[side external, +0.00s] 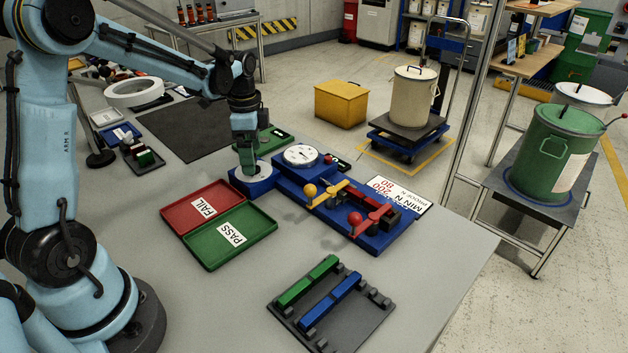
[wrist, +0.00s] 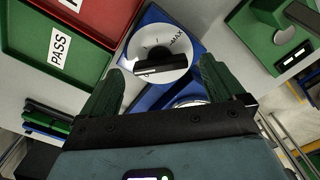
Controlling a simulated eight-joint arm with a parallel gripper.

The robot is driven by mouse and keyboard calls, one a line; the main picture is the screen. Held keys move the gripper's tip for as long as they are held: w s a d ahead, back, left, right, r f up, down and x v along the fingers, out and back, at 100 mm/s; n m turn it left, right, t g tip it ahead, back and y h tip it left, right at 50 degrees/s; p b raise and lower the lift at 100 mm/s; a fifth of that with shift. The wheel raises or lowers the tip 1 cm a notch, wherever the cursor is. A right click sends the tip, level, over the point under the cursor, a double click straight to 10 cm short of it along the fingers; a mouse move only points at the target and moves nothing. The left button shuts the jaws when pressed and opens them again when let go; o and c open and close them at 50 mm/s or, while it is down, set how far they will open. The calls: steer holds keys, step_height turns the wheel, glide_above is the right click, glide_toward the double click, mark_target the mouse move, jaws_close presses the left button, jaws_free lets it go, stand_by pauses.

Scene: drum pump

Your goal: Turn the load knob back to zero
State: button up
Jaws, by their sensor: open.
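The load knob is a black bar (wrist: 162,65) on a white round dial (wrist: 158,45) with tick marks and the word MAX, set on a blue box. In the wrist view the bar lies roughly crosswise, away from MAX, with a white mark near its left end. In the side view the blue box (side external: 252,185) is at the table's middle, and my gripper (side external: 247,172) is just above its dial, hiding much of it. My gripper's green fingers (wrist: 162,68) are open, one beyond each end of the bar. I cannot tell whether they touch it.
A red FAIL tray (side external: 202,207) and a green PASS tray (side external: 231,235) lie close in front. A blue rig with a white gauge (side external: 301,156) and yellow and red levers stands to the right. A green box (wrist: 280,32) is near. A black rack (side external: 333,307) lies at the front.

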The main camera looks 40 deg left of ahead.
steer(key=shift+f, duration=0.75)
steer(key=shift+c, duration=0.2)
steer(key=c, duration=1)
steer(key=n, duration=0.4)
steer(key=shift+n, duration=2.2)
steer(key=o, duration=1)
